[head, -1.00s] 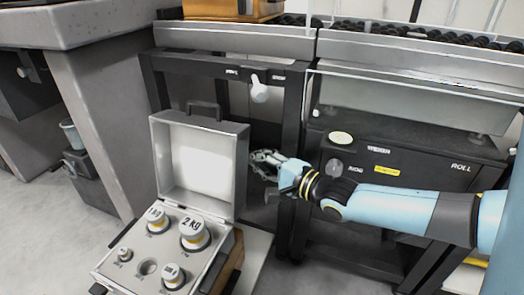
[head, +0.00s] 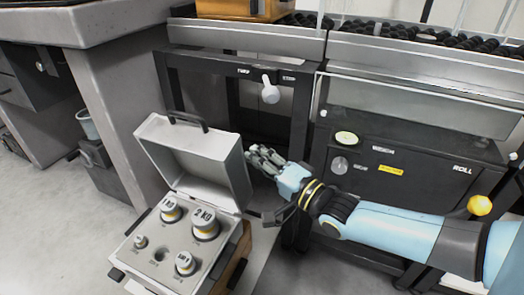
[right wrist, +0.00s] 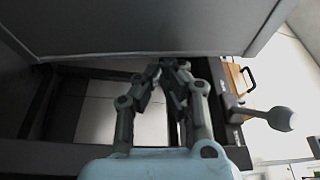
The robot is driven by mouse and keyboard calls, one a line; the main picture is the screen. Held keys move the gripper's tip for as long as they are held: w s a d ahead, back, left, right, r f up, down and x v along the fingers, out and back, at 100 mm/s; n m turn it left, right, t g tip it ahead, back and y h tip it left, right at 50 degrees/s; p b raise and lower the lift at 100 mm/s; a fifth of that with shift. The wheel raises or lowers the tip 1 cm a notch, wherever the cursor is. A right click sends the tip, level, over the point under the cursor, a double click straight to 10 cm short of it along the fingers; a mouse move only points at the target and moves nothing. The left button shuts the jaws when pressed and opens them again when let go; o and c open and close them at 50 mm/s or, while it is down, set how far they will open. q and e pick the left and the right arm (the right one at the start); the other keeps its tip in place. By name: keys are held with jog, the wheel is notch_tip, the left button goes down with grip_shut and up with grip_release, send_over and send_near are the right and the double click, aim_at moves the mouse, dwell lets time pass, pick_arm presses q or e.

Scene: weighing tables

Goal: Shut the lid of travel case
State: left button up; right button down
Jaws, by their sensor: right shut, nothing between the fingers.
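The travel case (head: 150,262) is grey and stands open in the head view, with several weights in its insert and one empty round hole. In the right wrist view the gripper fingers (right wrist: 170,65) are together just under a grey panel (right wrist: 140,25), which seems to be the lid. Contact cannot be told. My left gripper is not in view.
A black machine (head: 400,165) marked ROLL stands to the right, behind my right arm. A dark frame with a pale lever (head: 269,92) is behind the case. A grey table (head: 60,25) is at the left. Grey floor is free left of the case.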

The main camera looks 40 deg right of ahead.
aim_at(234, 174)
jog(key=s+a+n, duration=0.1)
jog(key=a+n, duration=0.1)
jog(key=s+a+n+t+y, duration=0.1)
jog(key=a+n, duration=0.1)
jog(key=s+a+n, duration=0.1)
jog(key=a+n, duration=0.1)
jog(key=a, duration=0.1)
jog(key=shift+r, duration=0.3)
pick_arm(q)
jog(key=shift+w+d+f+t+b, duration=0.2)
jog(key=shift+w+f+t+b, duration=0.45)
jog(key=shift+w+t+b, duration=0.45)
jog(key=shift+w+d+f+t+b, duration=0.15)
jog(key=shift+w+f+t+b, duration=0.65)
jog(key=shift+b, duration=0.6)
pick_arm(e)
jog(key=shift+s+a+f+n+y, duration=0.7)
jog(key=shift+a+f+n+y, duration=0.3)
jog(key=shift+a+n, duration=0.8)
jog(key=shift+s+a+f+n+y, duration=0.8)
jog(key=shift+a+f+n, duration=0.4)
jog(key=shift+a+n, duration=0.6)
jog(key=shift+s+a+f+n+y, duration=0.65)
jog(key=shift+a+f+n+y, duration=0.35)
jog(key=shift+a+n, duration=0.8)
